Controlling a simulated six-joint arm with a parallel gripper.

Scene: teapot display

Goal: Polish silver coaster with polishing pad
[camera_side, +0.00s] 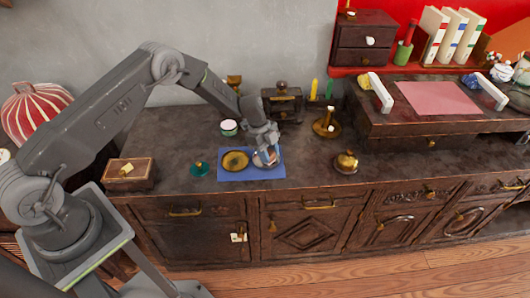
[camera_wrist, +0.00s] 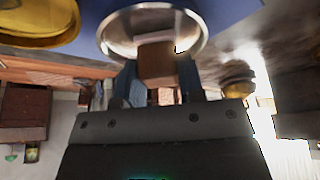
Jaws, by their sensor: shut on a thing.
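The silver coaster (camera_side: 259,163) lies on the right part of a blue mat (camera_side: 224,176) on the cabinet top. It also shows at the top of the wrist view (camera_wrist: 118,40), with a shiny rim. My gripper (camera_side: 267,150) is right over the coaster, pointing down. In the wrist view my gripper (camera_wrist: 160,82) is shut on a small brown block, the polishing pad (camera_wrist: 157,58). The pad overlaps the coaster's face and appears to be at or very near its surface; exact contact is hard to tell. The pad is mostly hidden in the side view.
A gold coaster (camera_side: 236,161) lies left of the silver one. A teal item (camera_side: 199,170), a white-topped tin (camera_side: 229,127), a brass candle holder (camera_side: 327,126) and a brass pot (camera_side: 346,162) stand around the mat. A wooden box (camera_side: 129,173) is at left.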

